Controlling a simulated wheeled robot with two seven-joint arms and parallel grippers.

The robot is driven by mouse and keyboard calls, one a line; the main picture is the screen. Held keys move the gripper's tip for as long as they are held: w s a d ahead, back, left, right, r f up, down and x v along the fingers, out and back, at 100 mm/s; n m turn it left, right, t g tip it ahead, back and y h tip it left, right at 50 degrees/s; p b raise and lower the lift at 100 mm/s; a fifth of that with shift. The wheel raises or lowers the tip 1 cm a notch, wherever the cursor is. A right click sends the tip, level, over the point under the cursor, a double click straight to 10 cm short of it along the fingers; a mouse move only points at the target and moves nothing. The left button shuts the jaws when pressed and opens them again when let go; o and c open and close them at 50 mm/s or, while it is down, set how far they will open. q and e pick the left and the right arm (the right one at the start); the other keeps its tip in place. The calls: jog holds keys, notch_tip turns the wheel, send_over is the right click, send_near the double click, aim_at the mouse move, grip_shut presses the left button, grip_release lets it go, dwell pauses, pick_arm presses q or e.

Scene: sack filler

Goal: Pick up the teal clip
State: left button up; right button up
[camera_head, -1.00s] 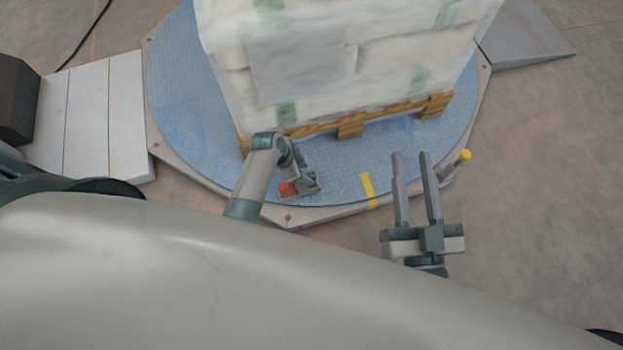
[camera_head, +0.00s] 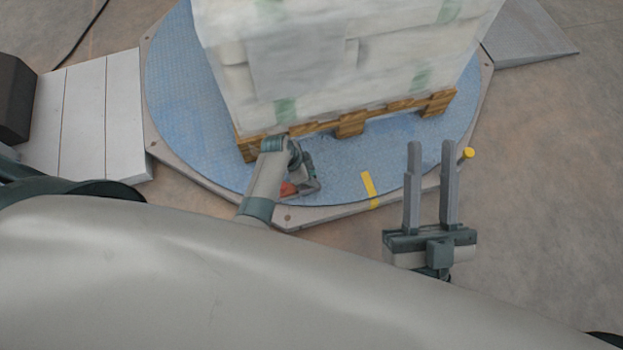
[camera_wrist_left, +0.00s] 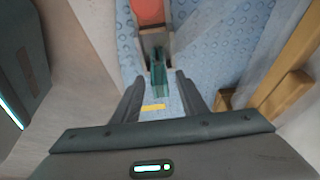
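The teal clip (camera_wrist_left: 158,75) shows in the left wrist view as a narrow upright piece by a small grey-brown block. My left gripper (camera_wrist_left: 160,92) is open, its two dark fingers on either side of the clip's near end in the picture. I see gaps beside the clip and cannot tell its depth between the fingers. In the head view my left gripper (camera_head: 306,184) is low over the turntable's front edge, and the clip cannot be made out clearly there. My right gripper (camera_head: 430,180) is open and empty, right of the yellow stripe.
A red part (camera_wrist_left: 148,10) lies beyond the clip. The blue turntable (camera_head: 190,120) carries a wooden pallet (camera_head: 350,124) with wrapped white sacks (camera_head: 300,65) close behind my left gripper. A yellow stripe (camera_head: 369,188) marks the plate. Open floor (camera_head: 550,200) lies to the right.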

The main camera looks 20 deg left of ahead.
pick_arm(q)
jog(key=shift+f, duration=0.1)
dwell(0.4)
grip_shut()
